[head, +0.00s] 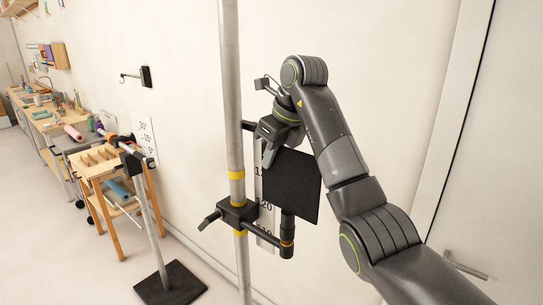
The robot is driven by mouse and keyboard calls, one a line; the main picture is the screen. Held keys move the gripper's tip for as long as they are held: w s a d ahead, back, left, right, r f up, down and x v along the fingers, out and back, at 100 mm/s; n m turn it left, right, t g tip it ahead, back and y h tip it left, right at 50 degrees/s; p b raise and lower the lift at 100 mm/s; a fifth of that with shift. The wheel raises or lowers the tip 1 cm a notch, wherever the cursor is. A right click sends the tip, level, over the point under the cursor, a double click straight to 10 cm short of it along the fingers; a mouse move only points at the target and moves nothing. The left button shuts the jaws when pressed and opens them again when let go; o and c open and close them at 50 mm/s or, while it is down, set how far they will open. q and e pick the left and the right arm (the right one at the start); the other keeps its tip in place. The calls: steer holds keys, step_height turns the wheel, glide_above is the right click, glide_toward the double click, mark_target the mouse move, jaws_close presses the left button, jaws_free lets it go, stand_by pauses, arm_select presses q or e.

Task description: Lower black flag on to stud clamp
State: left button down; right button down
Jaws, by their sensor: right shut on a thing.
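The black flag (292,184) is a square dark panel, slightly tilted in the head view. My right gripper (269,157) is shut on it at its upper left edge, with the arm reaching in from the right. A short dark upright piece (288,226) shows under the flag's lower edge, above the stud clamp (287,250) at the end of a black side arm. I cannot tell whether the flag's stem is seated in the clamp or only in line with it. My left gripper is not in view.
A grey pole (235,130) with yellow bands stands just left of the flag, and a black clamp (236,212) on it carries the side arm. A second stand with a black base (170,285) and a wooden cart (98,165) are at left. A door is at right.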

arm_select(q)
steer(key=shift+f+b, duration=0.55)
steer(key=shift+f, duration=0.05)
arm_select(e)
steer(key=shift+f, duration=0.55)
stand_by(0.4)
steer(key=c, duration=1.5)
jaws_free()
